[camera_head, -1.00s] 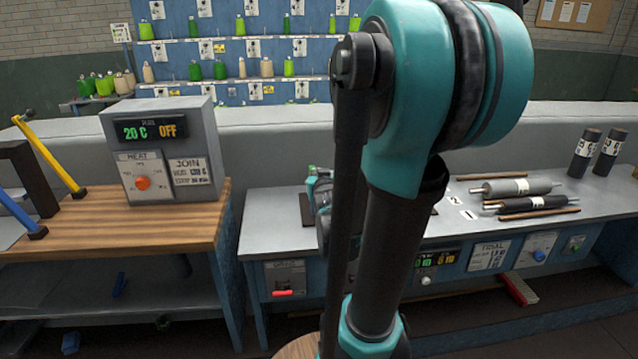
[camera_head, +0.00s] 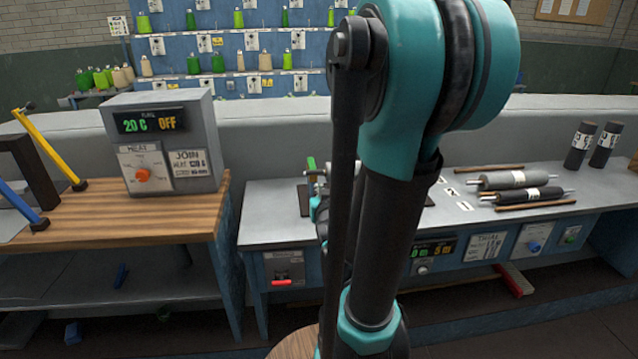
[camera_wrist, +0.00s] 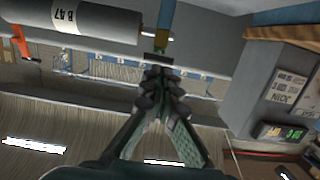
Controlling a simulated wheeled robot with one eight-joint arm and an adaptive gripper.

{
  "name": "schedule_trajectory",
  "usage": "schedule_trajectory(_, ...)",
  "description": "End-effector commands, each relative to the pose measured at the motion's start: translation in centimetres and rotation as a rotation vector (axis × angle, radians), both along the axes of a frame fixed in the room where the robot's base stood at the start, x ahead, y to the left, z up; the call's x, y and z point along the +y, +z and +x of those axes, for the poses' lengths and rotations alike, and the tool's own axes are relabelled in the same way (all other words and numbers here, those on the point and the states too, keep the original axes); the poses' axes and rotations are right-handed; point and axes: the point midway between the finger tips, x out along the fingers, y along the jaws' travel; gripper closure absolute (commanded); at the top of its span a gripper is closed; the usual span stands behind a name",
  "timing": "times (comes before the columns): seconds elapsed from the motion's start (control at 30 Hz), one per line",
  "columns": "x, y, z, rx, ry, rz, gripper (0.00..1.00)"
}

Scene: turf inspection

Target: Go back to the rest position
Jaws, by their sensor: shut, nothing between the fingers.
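In the wrist view my gripper (camera_wrist: 157,78) is shut, with its dark fingers together and nothing between them. It points toward the bench fixture, and a grey roller labelled B 47 (camera_wrist: 100,22) lies beyond the fingertips at upper left. In the head view my arm's large teal and black links fill the middle and hide the gripper. A small teal part of my arm shows at the left of those links.
A heater box (camera_head: 160,145) reading 20 C and OFF stands on the wooden bench (camera_head: 120,225). The grey bench (camera_head: 275,215) holds rollers (camera_head: 515,180) and two dark upright cylinders (camera_head: 580,147). A rack of bottles (camera_head: 225,45) stands behind.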

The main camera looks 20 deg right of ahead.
Motion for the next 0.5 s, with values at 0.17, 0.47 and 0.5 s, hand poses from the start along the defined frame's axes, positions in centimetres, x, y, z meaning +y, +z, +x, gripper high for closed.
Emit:
schedule_trajectory(0.17, 0.0, 0.0, 0.0, 0.0, 0.0, 0.0, 1.0)
schedule_trajectory(0.47, 0.1, -0.8, -0.2, 0.042, -0.002, 0.007, 1.0)
schedule_trajectory(0.5, 0.2, -1.6, -0.3, 0.078, -0.003, 0.011, 1.0)
